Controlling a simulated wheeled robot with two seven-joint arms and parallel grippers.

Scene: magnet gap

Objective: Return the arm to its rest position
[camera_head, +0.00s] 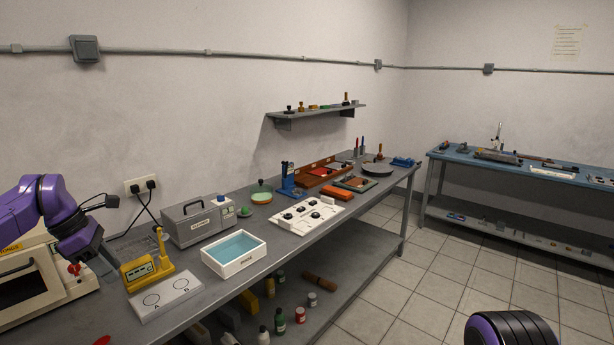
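My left arm, purple and black, comes in from the left edge, bent at the elbow. My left gripper (104,262) is dark and small at its end, pointing down in front of the pale oven-like box and just left of the yellow device (147,270). Its fingers are too small and dark to tell whether they are open or shut, and I see no object in them. A purple and black part of my own body shows at the bottom right edge. My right gripper is not in view.
The grey bench (330,225) holds a white plate with two circles (165,297), a white tray with a blue inside (234,254), a grey instrument (199,221) and a white panel with black knobs (307,214). A wall shelf (315,113) hangs above. Tiled floor is open at right.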

